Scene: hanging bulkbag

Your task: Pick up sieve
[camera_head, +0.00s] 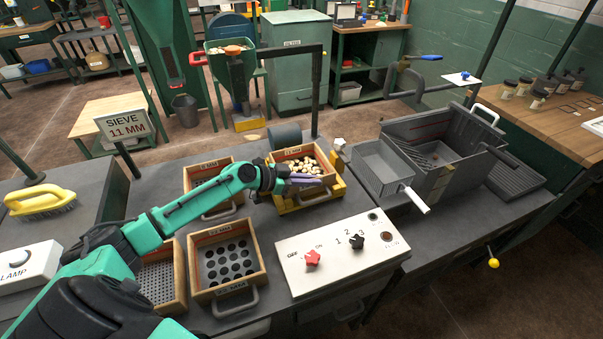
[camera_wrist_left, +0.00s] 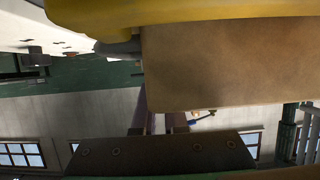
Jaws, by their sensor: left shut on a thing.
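A square wooden sieve (camera_head: 284,155) with several pale pieces inside sits at the yellow cradle (camera_head: 284,206) at the back middle of the bench. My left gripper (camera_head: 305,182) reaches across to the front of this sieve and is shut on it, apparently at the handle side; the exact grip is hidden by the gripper. In the left wrist view a wide tan wooden face (camera_wrist_left: 240,65) fills the upper right, below a yellow part (camera_wrist_left: 190,15). My right gripper is in neither view.
A sign (camera_head: 126,126) reads "SIEVE 11 MM". More wooden sieves lie nearby: a large-holed one (camera_head: 192,247), a fine one (camera_head: 181,290) and one behind my arm (camera_head: 192,175). A white control panel (camera_head: 300,277) and a grey bin (camera_head: 400,125) stand to the right.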

